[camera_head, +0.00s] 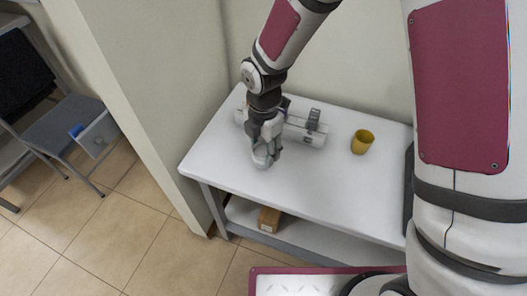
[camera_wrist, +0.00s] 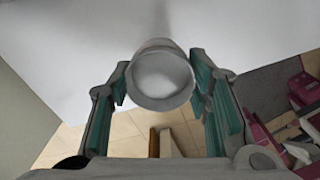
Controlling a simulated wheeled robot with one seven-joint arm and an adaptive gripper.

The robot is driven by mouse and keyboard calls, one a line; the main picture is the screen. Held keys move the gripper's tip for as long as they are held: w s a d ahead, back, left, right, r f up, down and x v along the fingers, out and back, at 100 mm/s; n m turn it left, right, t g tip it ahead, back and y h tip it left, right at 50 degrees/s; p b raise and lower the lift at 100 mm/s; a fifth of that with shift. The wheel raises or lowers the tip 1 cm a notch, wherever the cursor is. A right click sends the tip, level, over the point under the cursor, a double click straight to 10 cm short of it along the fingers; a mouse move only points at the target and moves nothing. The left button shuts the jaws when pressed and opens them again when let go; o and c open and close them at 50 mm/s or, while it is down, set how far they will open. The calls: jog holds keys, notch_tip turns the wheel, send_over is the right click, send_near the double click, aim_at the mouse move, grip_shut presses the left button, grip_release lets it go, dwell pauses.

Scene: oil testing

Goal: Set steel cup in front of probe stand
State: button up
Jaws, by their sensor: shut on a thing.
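The steel cup (camera_wrist: 162,75) sits between the green-padded fingers of my gripper (camera_wrist: 165,95) in the wrist view, with its open round mouth facing the camera. In the head view the cup (camera_head: 261,161) shows at the end of my gripper (camera_head: 266,151), partly hidden by the fingers. My gripper is shut on it. I cannot tell whether its base touches the table. The probe stand (camera_head: 305,131), a long white unit with a grey upright part, lies behind the gripper on the table. Its left portion is partly covered by my arm.
The white table (camera_head: 330,175) has bare room to the right of the cup. A yellow cup (camera_head: 362,142) stands at the right. The wall is close behind. A brown box (camera_head: 269,219) sits on the lower shelf. A grey chair (camera_head: 65,125) stands away at the left.

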aim_at(263, 153)
jog(key=shift+w, duration=0.8)
jog(key=shift+f, duration=1.8)
jog(key=shift+f, duration=0.1)
jog(key=o, duration=1.2)
notch_tip(263, 153, up, 12)
jog(key=shift+r, duration=0.2)
